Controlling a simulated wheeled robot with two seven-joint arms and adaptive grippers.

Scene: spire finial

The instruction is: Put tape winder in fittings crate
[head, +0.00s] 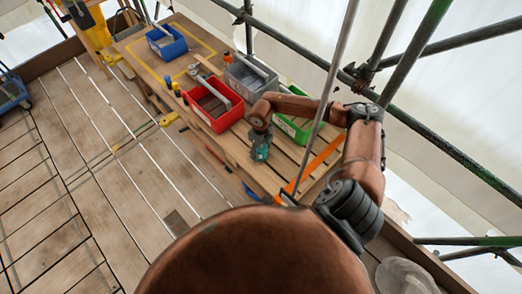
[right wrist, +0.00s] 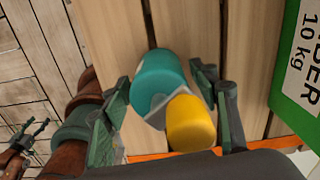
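A teal cylinder with a yellow end, which I take for the tape winder (right wrist: 158,78), lies on the planks in the right wrist view. My right gripper (right wrist: 170,112) has its fingers apart, one on each side of it, with a visible gap on the left. In the head view my right gripper (head: 260,150) points down at the planks, between the red and green crates. Which crate is the fittings crate I cannot tell. My left gripper (right wrist: 26,134) shows small at the left of the right wrist view, its fingers apparently spread; it is not in the head view.
A red crate (head: 207,121), a grey crate (head: 236,84), a blue crate (head: 158,50) and a green crate (head: 288,129) stand on the bench. The green crate's labelled side (right wrist: 290,100) is close on the right. Scaffold tubes (head: 300,50) run behind; small items lie near the red crate.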

